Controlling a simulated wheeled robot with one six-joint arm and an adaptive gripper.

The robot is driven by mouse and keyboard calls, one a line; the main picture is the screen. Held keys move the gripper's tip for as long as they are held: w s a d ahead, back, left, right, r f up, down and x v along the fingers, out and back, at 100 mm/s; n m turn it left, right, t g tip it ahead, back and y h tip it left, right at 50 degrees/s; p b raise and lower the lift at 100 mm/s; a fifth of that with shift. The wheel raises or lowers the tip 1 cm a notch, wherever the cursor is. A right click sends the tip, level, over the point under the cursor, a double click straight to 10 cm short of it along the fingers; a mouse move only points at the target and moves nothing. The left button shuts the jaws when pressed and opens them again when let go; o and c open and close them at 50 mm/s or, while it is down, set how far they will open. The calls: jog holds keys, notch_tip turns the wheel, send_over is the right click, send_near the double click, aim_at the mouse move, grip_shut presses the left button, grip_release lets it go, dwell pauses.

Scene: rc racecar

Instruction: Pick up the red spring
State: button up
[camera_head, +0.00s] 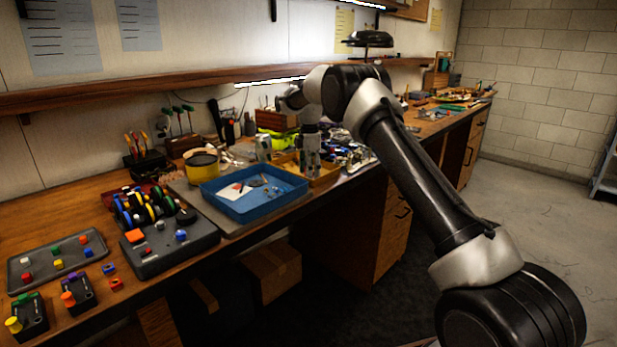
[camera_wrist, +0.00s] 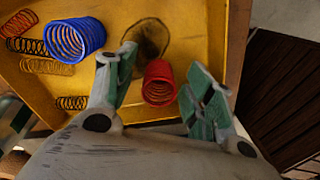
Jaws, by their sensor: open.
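The red spring (camera_wrist: 159,83) lies in a yellow tray (camera_wrist: 190,35), near the tray's front right part in the wrist view. My gripper (camera_wrist: 158,75) is open, with one finger to the left of the red spring and the other to its right. No clear contact between the fingers and the spring shows. In the head view my gripper (camera_head: 310,160) reaches down over the yellow tray (camera_head: 328,179) on the workbench. The red spring cannot be made out in the head view.
A blue spring (camera_wrist: 74,40) and several smaller orange, black and brass springs lie at the tray's left. A dark round mesh-like thing (camera_wrist: 148,38) lies just behind the red spring. A blue tray (camera_head: 248,206) stands beside the yellow tray. Tools and parts crowd the bench.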

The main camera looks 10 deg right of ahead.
jog(key=c, duration=0.8)
notch_tip(320, 180, up, 15)
jog(key=shift+f, duration=0.15)
dwell(0.6)
